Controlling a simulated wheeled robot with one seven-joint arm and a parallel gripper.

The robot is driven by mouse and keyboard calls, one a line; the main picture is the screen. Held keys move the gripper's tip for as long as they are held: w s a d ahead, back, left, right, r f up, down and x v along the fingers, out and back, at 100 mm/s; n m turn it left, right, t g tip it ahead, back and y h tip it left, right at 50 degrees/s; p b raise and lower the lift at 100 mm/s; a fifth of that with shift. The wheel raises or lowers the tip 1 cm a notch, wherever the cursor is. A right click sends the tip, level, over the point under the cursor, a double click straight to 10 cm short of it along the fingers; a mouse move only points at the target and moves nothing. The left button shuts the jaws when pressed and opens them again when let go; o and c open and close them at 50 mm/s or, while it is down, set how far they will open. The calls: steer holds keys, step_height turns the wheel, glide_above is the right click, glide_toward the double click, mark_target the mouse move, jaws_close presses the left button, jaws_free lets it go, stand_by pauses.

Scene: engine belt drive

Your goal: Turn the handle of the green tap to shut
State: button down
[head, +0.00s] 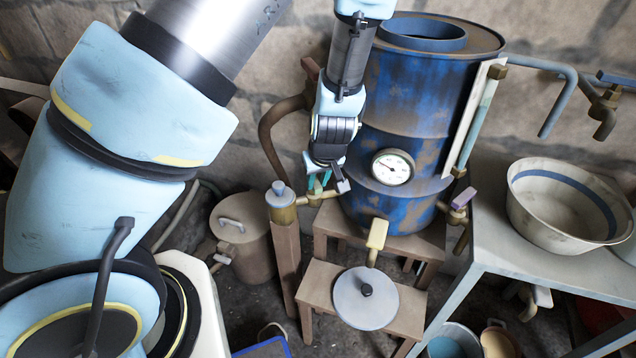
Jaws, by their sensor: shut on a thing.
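The green tap handle (312,182) shows as small green bits at the jaws of my gripper (326,175), beside the blue drum. My gripper points down and is shut on the handle, hiding much of it. The brass tap body (314,198) is below the jaws, joined on the left to a brass fitting with a grey cap (280,193). The exact angle of the handle is hard to tell.
A rusty blue drum (405,100) with a dial gauge (392,167) stands close right of my gripper. A yellow-handled tap (377,234), a purple-handled tap (462,199) and a bent brown pipe (268,140) are nearby. A bowl (560,205) sits on the right table.

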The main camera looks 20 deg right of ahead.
steer(key=c, duration=0.7)
jaws_free()
steer(key=p+v, duration=0.2)
steer(key=v, duration=0.8)
steer(key=shift+s+r+p, duration=0.1)
steer(key=shift+r+p, duration=0.3)
steer(key=shift+a, duration=0.1)
